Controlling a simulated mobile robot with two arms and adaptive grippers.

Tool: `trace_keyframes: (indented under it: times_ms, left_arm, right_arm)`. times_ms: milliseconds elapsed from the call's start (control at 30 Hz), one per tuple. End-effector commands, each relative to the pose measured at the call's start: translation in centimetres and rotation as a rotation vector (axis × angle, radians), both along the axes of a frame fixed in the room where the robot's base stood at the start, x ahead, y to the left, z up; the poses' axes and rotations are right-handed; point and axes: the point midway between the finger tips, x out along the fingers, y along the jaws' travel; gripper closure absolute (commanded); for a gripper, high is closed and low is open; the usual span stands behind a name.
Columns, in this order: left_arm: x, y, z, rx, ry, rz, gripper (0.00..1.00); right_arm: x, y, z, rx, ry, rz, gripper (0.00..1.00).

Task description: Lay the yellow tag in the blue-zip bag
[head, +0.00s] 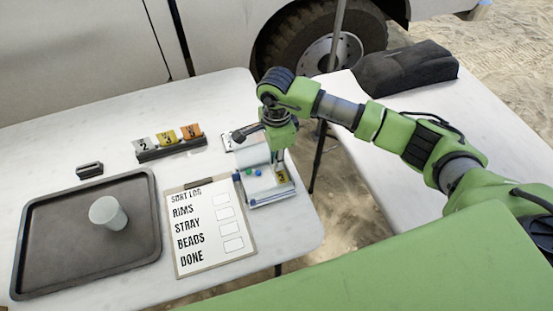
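The bag with the blue zip (262,199) lies at the right end of the white table, with a few small blue and green beads showing on it. A small yellow tag (282,178) with a dark number is at its right side. My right gripper (278,167) points down directly above this tag, its fingertips close to it. Whether the fingers are closed on the tag, and whether the tag touches the bag, I cannot tell. Another yellow tag (167,138) stands in the dark rack between a white tag and an orange tag. My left gripper is not in view.
The dark rack (172,152) stands behind a clipboard sheet (210,254). A dark tray (63,252) with a pale cylinder (108,213) is at left. A small dark block (89,169) lies behind the tray. Another white table (375,168) is at right, beyond a gap.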

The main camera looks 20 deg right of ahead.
Motion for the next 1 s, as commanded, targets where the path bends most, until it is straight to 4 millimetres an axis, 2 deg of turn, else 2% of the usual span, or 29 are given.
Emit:
trace_keyframes:
  times_ms: [600, 867, 900, 967, 1000]
  left_arm:
    - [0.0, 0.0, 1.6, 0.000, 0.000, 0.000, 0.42]
    - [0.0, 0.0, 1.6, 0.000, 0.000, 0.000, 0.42]
    - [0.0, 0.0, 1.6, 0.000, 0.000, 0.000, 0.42]
    - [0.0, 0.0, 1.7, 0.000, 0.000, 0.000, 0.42]
    - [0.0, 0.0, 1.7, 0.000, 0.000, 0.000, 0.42]
  right_arm:
    - [0.0, 0.0, 3.2, -0.001, 0.000, -0.001, 0.89]
    - [0.0, 0.0, 3.4, -0.001, 0.000, 0.000, 0.89]
    - [0.0, 0.0, 3.4, -0.001, 0.000, 0.000, 0.86]
    - [0.0, 0.0, 3.4, -0.001, 0.000, 0.000, 0.71]
    - [0.0, 0.0, 3.4, -0.001, 0.000, 0.000, 0.70]
